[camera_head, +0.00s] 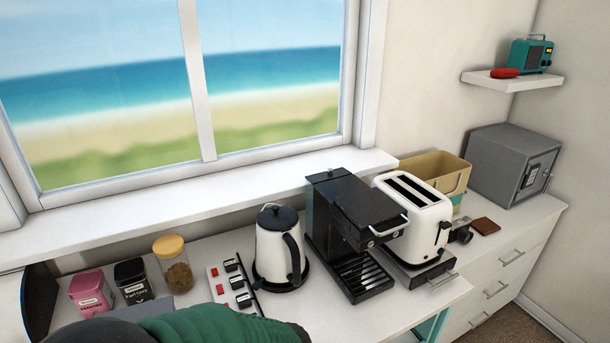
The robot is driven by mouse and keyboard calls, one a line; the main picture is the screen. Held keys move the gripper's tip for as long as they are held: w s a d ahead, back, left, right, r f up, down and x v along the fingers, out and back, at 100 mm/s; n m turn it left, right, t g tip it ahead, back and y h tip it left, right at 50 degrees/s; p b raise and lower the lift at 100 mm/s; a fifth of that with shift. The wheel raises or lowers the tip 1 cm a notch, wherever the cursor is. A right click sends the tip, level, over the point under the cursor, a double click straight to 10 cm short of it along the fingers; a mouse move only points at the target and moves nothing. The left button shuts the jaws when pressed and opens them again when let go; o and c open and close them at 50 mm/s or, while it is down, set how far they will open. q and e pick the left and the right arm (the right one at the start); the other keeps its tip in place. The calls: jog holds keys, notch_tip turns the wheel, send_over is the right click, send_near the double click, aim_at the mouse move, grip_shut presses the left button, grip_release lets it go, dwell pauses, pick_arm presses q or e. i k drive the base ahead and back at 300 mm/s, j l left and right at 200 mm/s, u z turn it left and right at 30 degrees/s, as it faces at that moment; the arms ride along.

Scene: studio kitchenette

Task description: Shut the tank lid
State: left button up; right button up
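The tank itself is not clearly seen. Neither of my grippers is in the head view.
A white kettle (274,245) stands close left of the machine, and a white toaster (414,213) close right. A switched power strip (232,284), a jar (174,265) and tins (132,280) are further left. A window sill (220,200) runs behind.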

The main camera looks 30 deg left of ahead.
aim_at(330, 173)
jog(key=i+l+u, duration=0.1)
jog(key=u, duration=0.3)
jog(key=l+u, duration=0.1)
jog(key=u, duration=0.35)
jog(key=i+l+u, duration=0.1)
jog(key=u, duration=0.3)
